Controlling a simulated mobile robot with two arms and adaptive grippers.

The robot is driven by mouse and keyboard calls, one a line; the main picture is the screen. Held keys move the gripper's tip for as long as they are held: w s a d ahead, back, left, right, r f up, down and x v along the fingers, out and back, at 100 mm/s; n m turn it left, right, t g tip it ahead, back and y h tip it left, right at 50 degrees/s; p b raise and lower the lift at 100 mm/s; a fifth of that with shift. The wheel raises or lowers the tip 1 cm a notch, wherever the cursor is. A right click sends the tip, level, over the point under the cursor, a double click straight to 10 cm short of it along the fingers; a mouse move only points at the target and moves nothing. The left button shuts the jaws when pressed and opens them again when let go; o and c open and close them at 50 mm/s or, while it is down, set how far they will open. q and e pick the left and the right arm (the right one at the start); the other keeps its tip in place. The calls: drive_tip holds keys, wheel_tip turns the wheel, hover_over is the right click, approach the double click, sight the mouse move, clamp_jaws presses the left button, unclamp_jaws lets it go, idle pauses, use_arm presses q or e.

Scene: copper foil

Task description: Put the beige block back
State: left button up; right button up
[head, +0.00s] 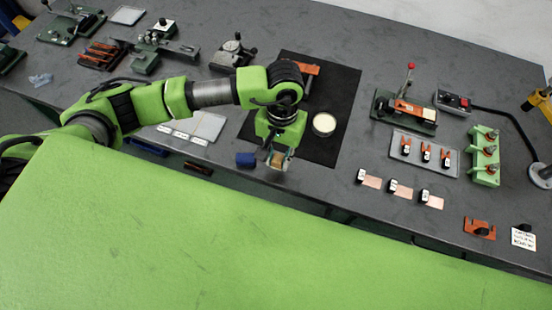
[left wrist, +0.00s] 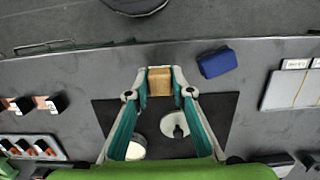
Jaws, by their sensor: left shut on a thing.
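The beige block (left wrist: 160,81) is between the fingertips of my left gripper (left wrist: 160,84), which is shut on it. In the head view my left gripper (head: 278,160) points down near the front edge of the black mat (head: 345,105), with a small part of the beige block (head: 277,161) showing between the fingers. In the left wrist view the block lies just past the edge of the mat (left wrist: 222,112). Whether it touches the table, I cannot tell. My right gripper is not in view.
A blue block (head: 245,159) lies close to the left of my gripper in the head view. A round cream-topped container (head: 323,124) stands on the mat. A grey tray with tools (head: 424,155) and a green rack (head: 485,158) are at the right. The table's front edge is near.

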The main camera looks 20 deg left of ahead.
sight(276, 164)
use_arm(q)
drive_tip(key=f+p, duration=0.2)
drive_tip(key=f, duration=0.1)
drive_tip(key=shift+a, duration=0.35)
drive_tip(key=shift+f, duration=0.3)
drive_tip(key=shift+w+f, duration=0.1)
drive_tip(key=shift+f, duration=0.15)
drive_tip(key=o, duration=1)
